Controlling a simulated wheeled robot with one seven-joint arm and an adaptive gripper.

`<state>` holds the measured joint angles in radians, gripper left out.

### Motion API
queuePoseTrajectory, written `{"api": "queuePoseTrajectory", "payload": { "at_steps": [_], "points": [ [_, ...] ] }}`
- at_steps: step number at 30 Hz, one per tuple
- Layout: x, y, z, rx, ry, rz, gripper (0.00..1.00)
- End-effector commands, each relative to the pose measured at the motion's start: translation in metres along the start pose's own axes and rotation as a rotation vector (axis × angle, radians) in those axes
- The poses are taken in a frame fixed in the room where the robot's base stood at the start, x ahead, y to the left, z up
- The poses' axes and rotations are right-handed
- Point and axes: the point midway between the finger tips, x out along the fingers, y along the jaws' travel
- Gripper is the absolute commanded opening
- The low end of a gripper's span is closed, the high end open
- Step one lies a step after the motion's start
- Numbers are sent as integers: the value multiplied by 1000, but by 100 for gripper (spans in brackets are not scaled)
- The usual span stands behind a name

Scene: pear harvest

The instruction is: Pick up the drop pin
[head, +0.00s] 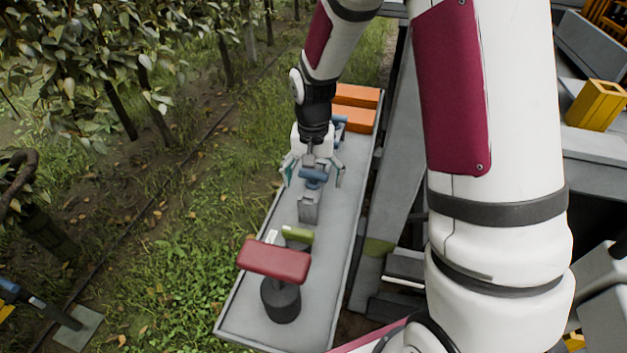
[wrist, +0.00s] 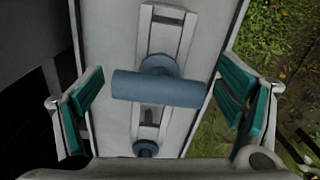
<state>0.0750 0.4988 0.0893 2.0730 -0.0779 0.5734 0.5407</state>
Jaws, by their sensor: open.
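The drop pin shows a blue cylindrical crossbar handle (head: 313,175) and stands in a grey bracket (head: 308,207) on a long tray. In the wrist view the blue handle (wrist: 158,89) lies crosswise near the middle, over a round blue collar. My gripper (head: 314,182) is open above and around the handle, pointing down. Its teal finger pads show at both sides in the wrist view (wrist: 160,105), apart from the handle with clear gaps. The pin's lower shaft is hidden.
The long grey tray (head: 335,255) also holds a red-topped dark post (head: 273,262), a green-handled piece (head: 297,233), another blue part (head: 339,120) and orange blocks (head: 357,95). Grass and vines lie left; grey machinery stands right.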

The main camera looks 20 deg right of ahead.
Motion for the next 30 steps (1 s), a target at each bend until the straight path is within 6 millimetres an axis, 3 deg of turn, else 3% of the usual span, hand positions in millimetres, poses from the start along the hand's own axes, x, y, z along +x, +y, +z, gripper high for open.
{"api": "queuePoseTrajectory", "payload": {
  "at_steps": [10,15,16,25,30],
  "points": [
    [8,0,0,-1,1,0,85],
    [8,0,0,-1,1,0,46],
    [8,0,0,-1,1,0,42],
    [5,0,0,-1,2,-1,42],
    [-16,0,-1,-1,5,-2,42]
  ]
}}
